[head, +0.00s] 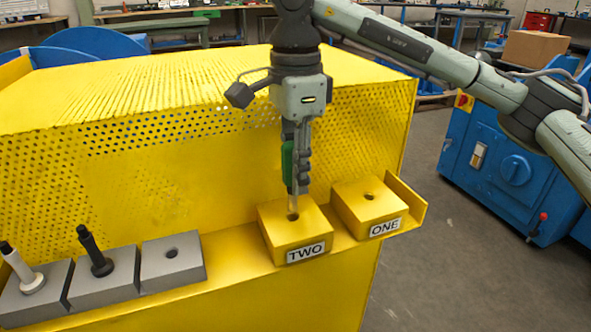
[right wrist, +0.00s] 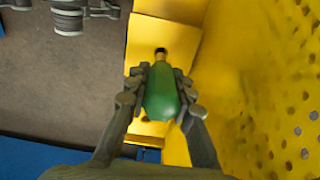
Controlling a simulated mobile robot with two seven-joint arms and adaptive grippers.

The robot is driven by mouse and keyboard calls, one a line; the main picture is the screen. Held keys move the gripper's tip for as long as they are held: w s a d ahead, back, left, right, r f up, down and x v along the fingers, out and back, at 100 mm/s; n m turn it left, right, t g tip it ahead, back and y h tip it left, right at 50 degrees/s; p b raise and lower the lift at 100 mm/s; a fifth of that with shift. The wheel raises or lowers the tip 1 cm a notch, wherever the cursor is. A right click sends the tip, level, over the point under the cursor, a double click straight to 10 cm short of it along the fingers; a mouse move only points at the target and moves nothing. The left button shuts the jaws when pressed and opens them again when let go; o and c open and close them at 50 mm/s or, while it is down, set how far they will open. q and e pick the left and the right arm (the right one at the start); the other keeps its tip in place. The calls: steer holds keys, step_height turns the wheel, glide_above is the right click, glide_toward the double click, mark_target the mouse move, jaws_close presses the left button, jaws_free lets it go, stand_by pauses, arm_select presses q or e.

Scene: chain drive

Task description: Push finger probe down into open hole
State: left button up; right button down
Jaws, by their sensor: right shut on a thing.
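My right gripper (head: 297,172) points down over the yellow block labelled TWO (head: 312,236) and is shut on a green-handled finger probe (head: 287,160). The probe is upright, with its thin lower end at the block's round hole (head: 293,216). I cannot tell whether the tip has entered the hole. In the right wrist view the green handle (right wrist: 162,95) sits between both fingers of the right gripper (right wrist: 160,78), with a dark collar at its far end. The yellow block labelled ONE (head: 350,205) has an open hole. My left gripper is not in view.
Grey blocks stand at the left of the yellow ledge. One holds a white probe (head: 30,277), one a black probe (head: 95,252), and the third grey block (head: 160,275) has an empty hole. A perforated yellow guard (head: 350,130) rises close behind the gripper.

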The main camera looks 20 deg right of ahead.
mark_target(295, 210)
steer(key=shift+f+b, duration=2.55)
steer(key=shift+f, duration=0.55)
steer(key=c, duration=1.2)
jaws_free()
step_height(295, 210, up, 12)
steer(key=shift+r, duration=0.1)
